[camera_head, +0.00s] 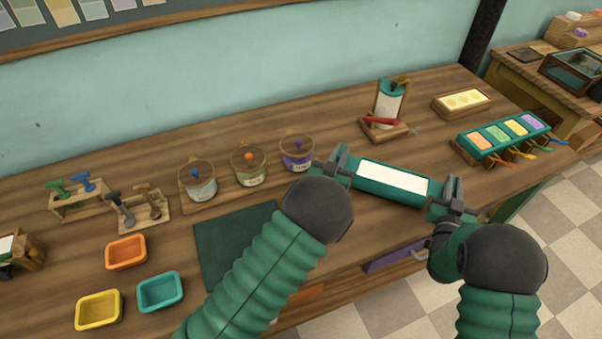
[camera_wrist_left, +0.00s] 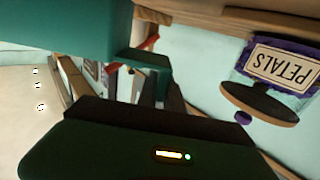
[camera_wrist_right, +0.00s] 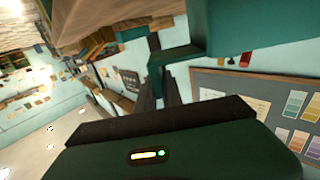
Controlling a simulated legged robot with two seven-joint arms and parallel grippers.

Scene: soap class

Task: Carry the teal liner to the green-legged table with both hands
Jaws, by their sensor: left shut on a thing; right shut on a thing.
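The teal liner (camera_head: 393,183), a long shallow tray with a white inside, is held between my two grippers over the front right part of the wooden bench. My left gripper (camera_head: 343,166) is shut on its left end. My right gripper (camera_head: 454,196) is shut on its right end. The liner's teal wall also fills part of the left wrist view (camera_wrist_left: 60,30) and the right wrist view (camera_wrist_right: 235,28). It looks roughly level, with its right end nearer the bench's front edge. A green leg or panel (camera_head: 516,203) shows below the bench's right end.
The wooden bench (camera_head: 345,215) carries three labelled jars, a stand with a red handle (camera_head: 385,110), a teal tray of coloured blocks (camera_head: 505,136) and a yellow mould (camera_head: 462,102). Coloured bins (camera_head: 126,253) stand at left. Another table (camera_head: 520,72) stands far right, beyond checkered floor.

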